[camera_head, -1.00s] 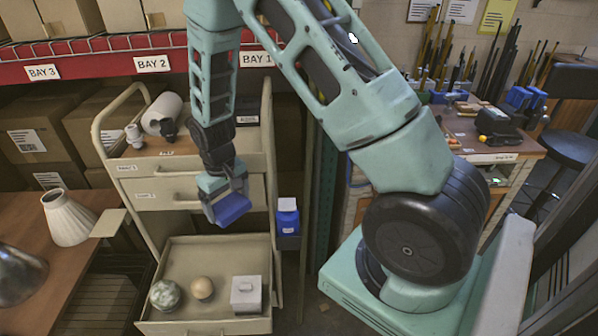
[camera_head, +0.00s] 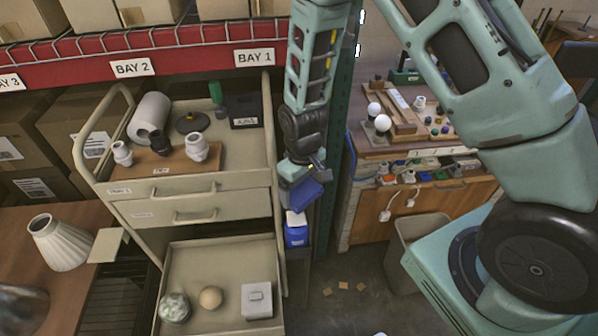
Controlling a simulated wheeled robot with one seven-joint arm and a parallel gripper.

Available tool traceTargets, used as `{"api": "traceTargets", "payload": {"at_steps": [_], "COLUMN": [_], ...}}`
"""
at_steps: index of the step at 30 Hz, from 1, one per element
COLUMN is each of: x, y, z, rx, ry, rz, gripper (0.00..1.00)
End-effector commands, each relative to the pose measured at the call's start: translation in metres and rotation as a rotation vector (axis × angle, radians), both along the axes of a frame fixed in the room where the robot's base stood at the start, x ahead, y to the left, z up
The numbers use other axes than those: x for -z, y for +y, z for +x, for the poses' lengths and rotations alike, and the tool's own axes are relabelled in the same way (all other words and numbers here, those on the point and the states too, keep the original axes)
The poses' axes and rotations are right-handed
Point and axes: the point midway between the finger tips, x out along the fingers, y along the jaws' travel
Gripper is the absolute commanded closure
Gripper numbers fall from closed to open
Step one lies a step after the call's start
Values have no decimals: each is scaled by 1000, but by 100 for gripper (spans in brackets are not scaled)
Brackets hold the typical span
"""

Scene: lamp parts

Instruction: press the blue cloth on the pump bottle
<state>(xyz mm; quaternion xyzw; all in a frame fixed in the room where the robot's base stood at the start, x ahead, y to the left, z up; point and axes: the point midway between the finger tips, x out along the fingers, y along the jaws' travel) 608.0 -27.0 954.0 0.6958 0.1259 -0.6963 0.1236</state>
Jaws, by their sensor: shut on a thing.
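My gripper (camera_head: 298,180) is shut on the blue cloth (camera_head: 303,196), which hangs as a folded blue block below the fingers. It is just right of the cart, above a blue container with a white top (camera_head: 296,231); I cannot tell whether they touch. A small green upright thing (camera_head: 216,94) at the back of the cart's top may be the pump bottle, but it is too small to be sure. It stands up and left of my gripper, well apart from it.
The cart top (camera_head: 245,160) holds a white roll (camera_head: 150,117), lamp sockets on a wooden board (camera_head: 180,163) and a black box (camera_head: 244,112). The open lower drawer (camera_head: 215,253) holds two balls and a grey box (camera_head: 257,299). A workbench (camera_head: 400,150) stands right.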

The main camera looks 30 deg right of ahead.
Motion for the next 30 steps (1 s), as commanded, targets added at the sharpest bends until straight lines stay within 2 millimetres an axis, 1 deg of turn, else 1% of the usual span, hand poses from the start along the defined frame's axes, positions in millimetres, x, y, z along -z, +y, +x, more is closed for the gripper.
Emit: {"api": "traceTargets", "payload": {"at_steps": [1, 4, 8, 14, 24, 30], "x": [-13, -16, -15, -3, 31, 45], "y": [10, 20, 26, 26, 26, 26], "z": [-7, -14, -18, -18, -18, -18], "rx": [-38, -87, -116, -118, -117, -117], "ry": [3, 0, 0, -1, -1, -1], "rz": [-1, -2, -3, -3, -2, -2], "gripper": [28, 28, 28, 28, 28, 28]}}
